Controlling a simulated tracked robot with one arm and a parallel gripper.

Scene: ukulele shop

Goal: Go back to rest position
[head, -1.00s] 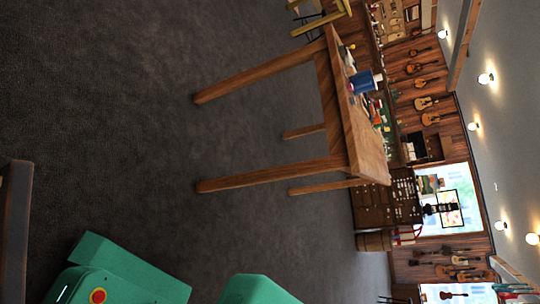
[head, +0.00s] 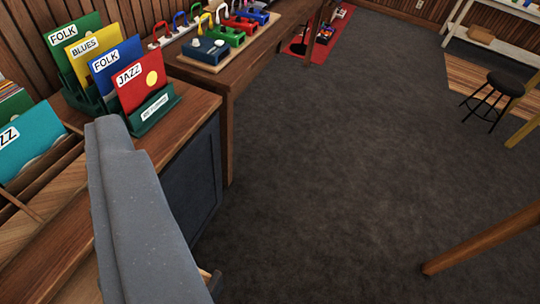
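My gripper's fingertips do not show in the head view. A long grey part, which looks like a link of my own arm, rises from the bottom edge at the left and hides part of the wooden counter behind it. No object is seen held.
Record sleeves, including a red JAZZ one (head: 138,81), stand in a green holder (head: 155,108) on the wooden counter (head: 196,103) at left. A workbench with coloured tool holders (head: 222,37) stands beyond. A black stool (head: 505,84) and a wooden leg (head: 480,240) are at right. Dark carpet (head: 320,150) is clear between.

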